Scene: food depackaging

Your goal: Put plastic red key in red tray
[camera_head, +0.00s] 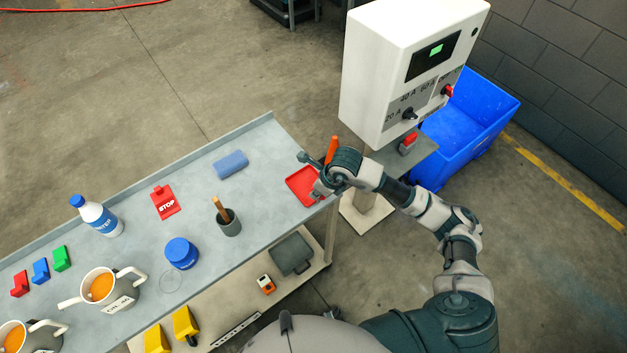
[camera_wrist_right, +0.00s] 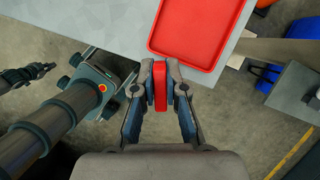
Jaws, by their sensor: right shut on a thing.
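The red tray (camera_head: 303,184) lies at the right end of the grey table. In the right wrist view its corner and rim (camera_wrist_right: 196,62) show just ahead of my fingers. My right gripper (camera_head: 318,188) is at the tray's right edge in the head view. In the wrist view the right gripper (camera_wrist_right: 160,92) is shut on a narrow red piece, the red key (camera_wrist_right: 160,80), held upright between the fingertips. The key appears just short of the tray's near rim; its height above it cannot be told. My left gripper is not seen in the head view.
A white control box (camera_head: 400,70) stands right of the table, with a blue bin (camera_head: 470,125) behind.

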